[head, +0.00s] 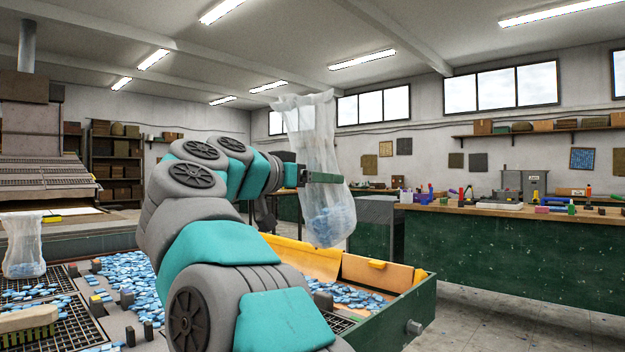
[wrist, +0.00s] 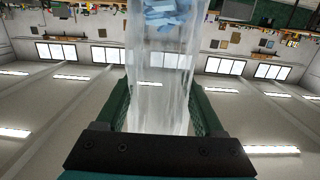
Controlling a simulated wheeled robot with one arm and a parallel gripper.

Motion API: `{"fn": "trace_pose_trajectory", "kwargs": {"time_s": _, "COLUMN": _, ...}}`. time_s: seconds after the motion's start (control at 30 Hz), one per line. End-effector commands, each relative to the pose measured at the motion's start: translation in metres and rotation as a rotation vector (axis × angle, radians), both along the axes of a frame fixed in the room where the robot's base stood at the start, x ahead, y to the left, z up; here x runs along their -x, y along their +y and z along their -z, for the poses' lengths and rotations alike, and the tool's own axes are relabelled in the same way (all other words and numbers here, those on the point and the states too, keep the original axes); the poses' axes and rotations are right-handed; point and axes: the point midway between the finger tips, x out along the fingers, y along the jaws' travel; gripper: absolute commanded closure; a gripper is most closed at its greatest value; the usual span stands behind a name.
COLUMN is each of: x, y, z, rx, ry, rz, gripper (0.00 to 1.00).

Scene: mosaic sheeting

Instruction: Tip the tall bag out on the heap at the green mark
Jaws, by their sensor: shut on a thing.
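A tall clear bag (head: 312,120) hangs upright in my gripper (head: 318,178), with blue tile pieces in its bottom. My gripper is shut on it around its middle, above the right part of the tray. The wrist view is upside down and shows the same bag (wrist: 158,85) between the jaws (wrist: 160,105). Loose blue tiles lie in a heap (head: 145,278) left of my arm, and more tiles (head: 352,297) lie at the right. My arm hides the middle between them. I cannot make out a green mark.
A shorter clear bag (head: 24,240) with blue tiles stands at the far left beside black grids (head: 40,318). The tray's green outer wall (head: 418,312) edges the right side. A green workbench (head: 520,262) with tools stands behind it. The floor (head: 480,330) at the lower right is clear.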

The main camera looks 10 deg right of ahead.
Motion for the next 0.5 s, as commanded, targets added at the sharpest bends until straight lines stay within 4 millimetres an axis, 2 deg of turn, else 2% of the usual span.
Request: {"fn": "trace_pose_trajectory", "kwargs": {"time_s": 0.5, "x": -0.009, "y": -0.016, "z": 0.002, "rx": 0.12, "ry": -0.085, "rz": 0.006, "gripper": 1.0}}
